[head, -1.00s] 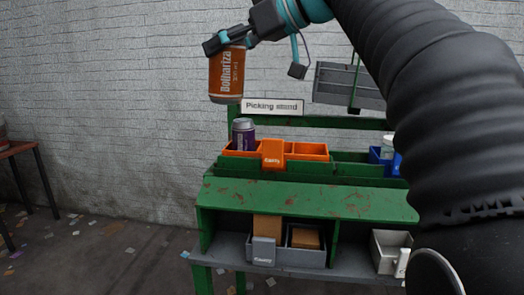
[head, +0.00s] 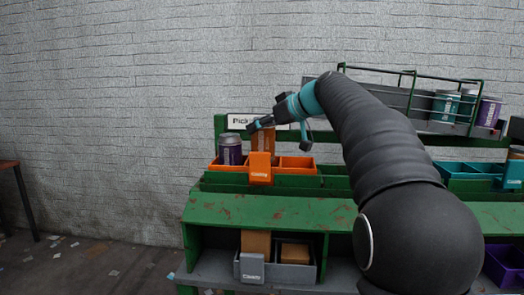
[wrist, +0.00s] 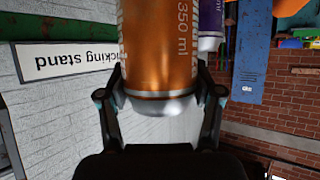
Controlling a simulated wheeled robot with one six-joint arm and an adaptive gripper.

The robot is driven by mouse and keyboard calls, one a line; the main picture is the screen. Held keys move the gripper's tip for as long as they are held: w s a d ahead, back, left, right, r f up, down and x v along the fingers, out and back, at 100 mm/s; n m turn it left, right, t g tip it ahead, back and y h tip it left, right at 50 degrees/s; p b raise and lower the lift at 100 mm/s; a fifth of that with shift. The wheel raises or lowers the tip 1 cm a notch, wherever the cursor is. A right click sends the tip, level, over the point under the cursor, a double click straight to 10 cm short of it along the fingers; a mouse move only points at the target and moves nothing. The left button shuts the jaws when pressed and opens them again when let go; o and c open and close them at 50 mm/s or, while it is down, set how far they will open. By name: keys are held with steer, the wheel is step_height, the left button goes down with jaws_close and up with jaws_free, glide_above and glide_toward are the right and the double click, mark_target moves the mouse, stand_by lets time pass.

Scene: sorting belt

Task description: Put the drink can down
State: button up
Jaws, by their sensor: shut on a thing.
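The orange drink can (head: 263,142) is upright below my gripper (head: 261,125), at the orange divided bin (head: 297,168) on the green stand. The bin's front label plate hides the can's lower part, so I cannot tell whether it touches the bin floor. In the wrist view the orange can (wrist: 158,45) fills the space between the two fingers of my gripper (wrist: 158,98), which are shut on its sides near one end. A purple can (head: 230,152) stands in the bin just left of the orange can.
The bin's right compartment looks empty. A sign (head: 240,121) is behind. A teal bin (head: 470,170) is to the right. A raised rack (head: 400,97) holds a teal can (head: 445,105) and a purple can (head: 488,111). Grey bins (head: 252,268) sit on the lower shelf.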

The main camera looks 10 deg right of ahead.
mark_target(263, 141)
steer(key=shift+f+b, duration=0.4)
steer(key=shift+f, duration=1.85)
steer(key=shift+f, duration=0.2)
steer(key=o, duration=0.8)
steer(key=shift+c, duration=0.2)
steer(key=shift+r, duration=0.15)
steer(key=shift+r, duration=0.2)
steer(key=v, duration=1.2)
steer(key=shift+f, duration=0.15)
